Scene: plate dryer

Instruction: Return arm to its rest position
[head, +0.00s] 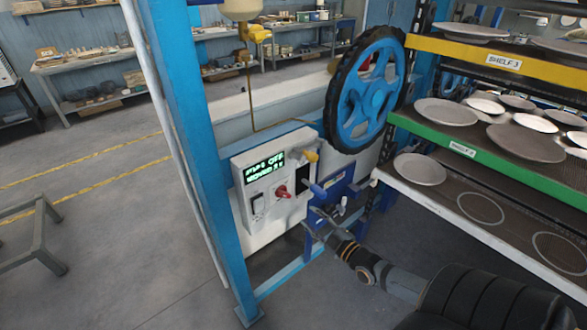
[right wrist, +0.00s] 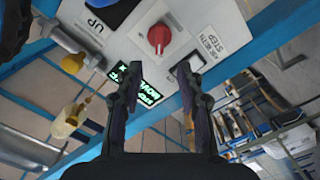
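My right arm reaches in from the lower right of the head view. Its gripper (head: 326,212) is in front of the lower right part of the white control box (head: 258,212). In the right wrist view the two fingers of the gripper (right wrist: 157,72) stand apart with nothing between them. The red knob (right wrist: 159,36) is beyond the fingertips, and it also shows on the box in the head view (head: 282,191). The lit green display (right wrist: 152,98) shows behind the fingers. I see no contact between fingers and box. My left gripper is out of view.
A blue post (head: 190,130) stands left of the box and a blue handwheel (head: 372,95) above it to the right. Shelves with plates, with a green-edged one (head: 470,153), fill the right side. Open floor (head: 110,220) lies left.

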